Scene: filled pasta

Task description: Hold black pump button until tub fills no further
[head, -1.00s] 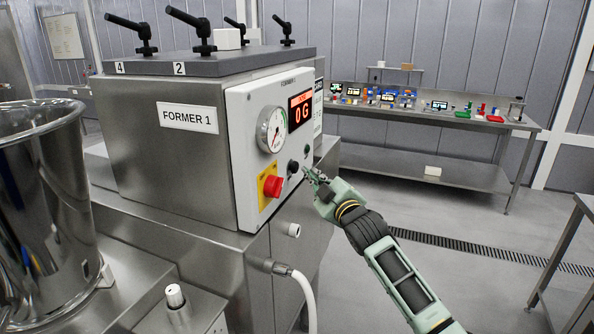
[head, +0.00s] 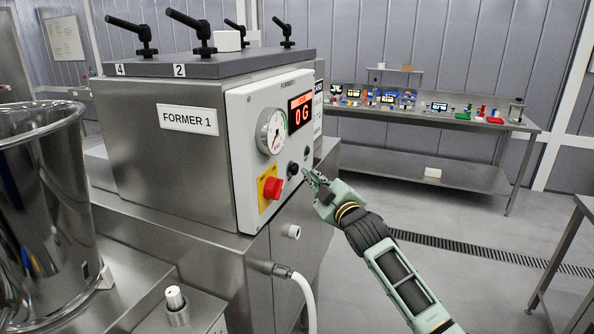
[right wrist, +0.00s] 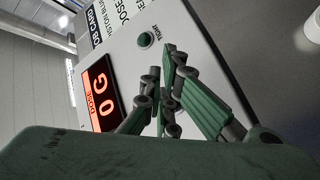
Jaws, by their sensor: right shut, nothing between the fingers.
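The black button (head: 292,168) is on the white front panel (head: 243,150) of the FORMER 1 machine, right of and above the red emergency knob. My right gripper (head: 308,175) is shut and empty, its tips close to the right of the black button. I cannot tell whether they touch the panel. In the right wrist view the closed fingers (right wrist: 168,55) lie over the panel near a green button (right wrist: 146,40); the black button cannot be made out there. The red display (head: 301,112) reads 0 G. I cannot identify the tub. My left gripper is not in view.
A red knob (head: 273,187) on a yellow plate and a round gauge (head: 271,131) share the panel. A steel vessel (head: 45,210) stands at left. A white hose (head: 304,292) leaves the machine below. A cluttered steel table (head: 450,120) is at the back right.

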